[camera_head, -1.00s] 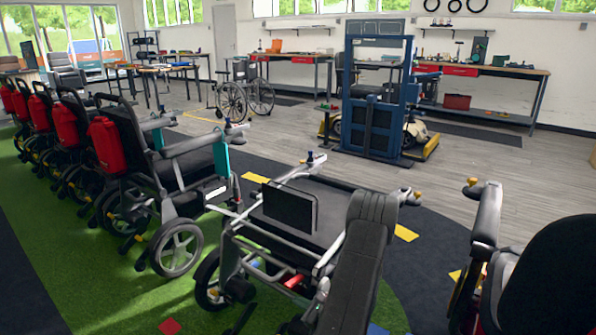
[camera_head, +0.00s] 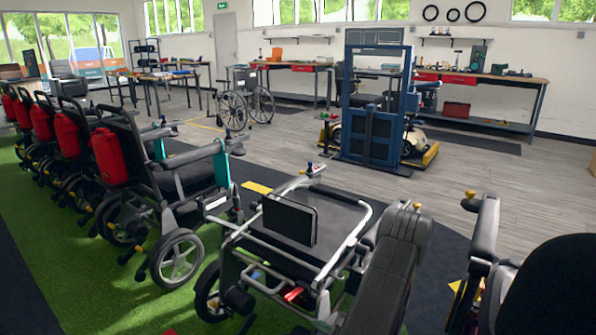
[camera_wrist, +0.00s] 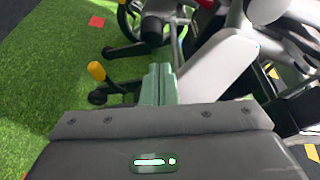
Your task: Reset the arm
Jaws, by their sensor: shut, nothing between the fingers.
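My gripper (camera_wrist: 160,72) shows in the wrist view as two pale green fingers pressed together, reaching up from a dark grey housing. It is shut and holds nothing. It appears over green turf and close to a light grey panel (camera_wrist: 216,66) on its right; I cannot tell whether they touch. A black lever with a yellow knob (camera_wrist: 96,70) is to its left. I cannot make out the gripper in the head view.
A chair frame with a black seat (camera_head: 290,220) stands close in front, with a long dark pad (camera_head: 395,265) beside it. More chairs with red packs (camera_head: 108,155) line the left. A black chair (camera_head: 545,290) is at right. Grey floor lies open beyond, before a blue lift frame (camera_head: 372,135).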

